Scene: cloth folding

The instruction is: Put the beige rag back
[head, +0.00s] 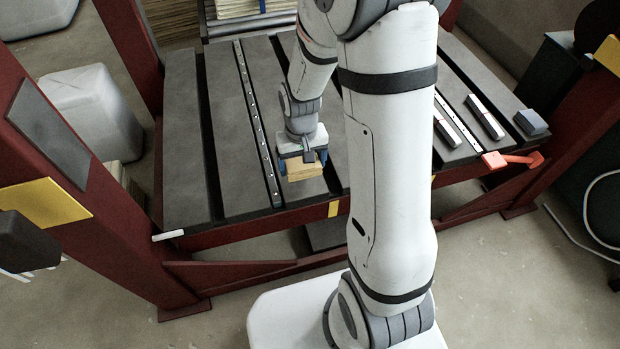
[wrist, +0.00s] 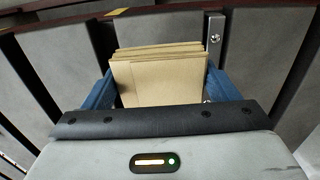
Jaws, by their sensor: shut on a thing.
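The beige rag (head: 305,172) is a folded, layered stack at the near part of the grey slatted table (head: 185,150). In the wrist view the rag (wrist: 160,78) sits between the two blue fingers, with its layered edge at the top. My gripper (head: 302,160) is shut on the rag, one finger on each side. In the wrist view my gripper (wrist: 160,85) hides the rag's near end. I cannot tell whether the rag touches the table.
A rail with holes (head: 257,120) runs along the table beside the rag. Several small blocks, including a grey one (head: 531,122), and a red-orange clamp-like piece (head: 512,160) lie at the right. Dark red posts (head: 130,50) frame the table. The left slats are clear.

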